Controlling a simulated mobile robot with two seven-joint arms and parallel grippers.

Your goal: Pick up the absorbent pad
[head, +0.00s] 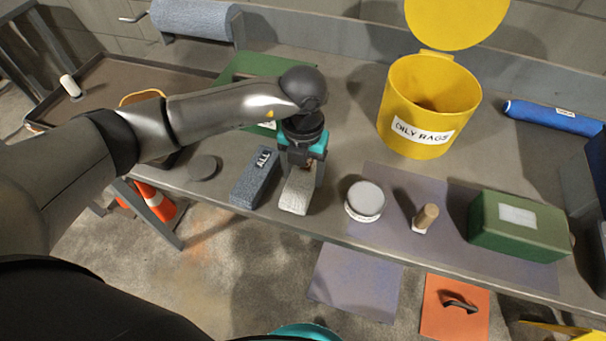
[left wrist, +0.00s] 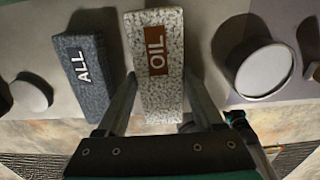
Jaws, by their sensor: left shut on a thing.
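A white speckled block-shaped pad (head: 295,196) with a brown OIL label lies near the front edge of the grey bench. It also shows in the left wrist view (left wrist: 158,95). My left gripper (head: 302,178) points down over it, shut on it with one finger along each long side. A blue-grey pad (head: 255,178) marked ALL lies just left of it, apart from the gripper; it shows in the left wrist view too (left wrist: 83,72). I cannot tell whether the OIL pad is clear of the bench. My right gripper is not in view.
Right of the pads on the bench (head: 345,130) are a round white-lidded tin (head: 365,201), a small wooden-handled tool (head: 426,217) and a green box (head: 518,226). A yellow OILY RAGS bin (head: 425,105) stands behind with its lid up. A dark disc (head: 204,168) lies at left.

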